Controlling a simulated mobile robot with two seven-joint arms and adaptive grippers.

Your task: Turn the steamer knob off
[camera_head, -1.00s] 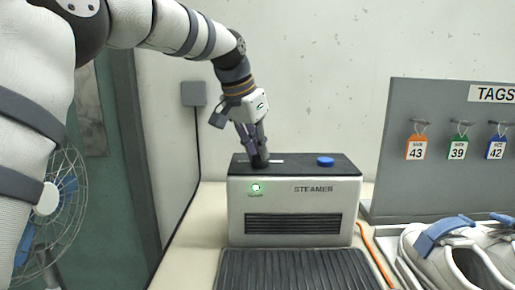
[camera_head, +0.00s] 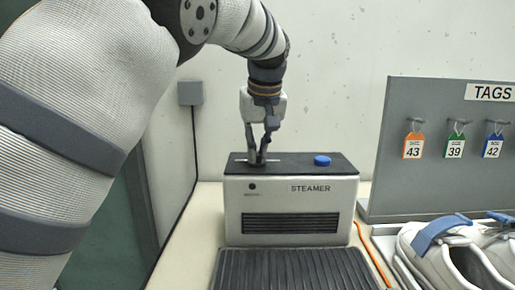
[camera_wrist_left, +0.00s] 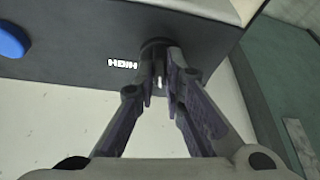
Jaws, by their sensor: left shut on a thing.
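The steamer (camera_head: 291,213) is a light grey box with a dark top, standing at the centre of the head view. Its round indicator (camera_head: 252,185) on the front is dark. The steamer knob (camera_wrist_left: 155,46) is small and dark, on the top panel near a white "HIGH" label (camera_wrist_left: 123,64). My left gripper (camera_head: 257,158) points down and is shut on the knob. It also shows in the left wrist view (camera_wrist_left: 163,72), with its fingertips on either side of the knob. The fingers hide part of the knob. My right gripper is out of view.
A blue button (camera_head: 322,161) sits on the steamer's top, right of the gripper. A ribbed black mat (camera_head: 295,270) lies in front. A grey tag board (camera_head: 420,180) and white shoes with blue straps (camera_head: 455,250) stand to the right.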

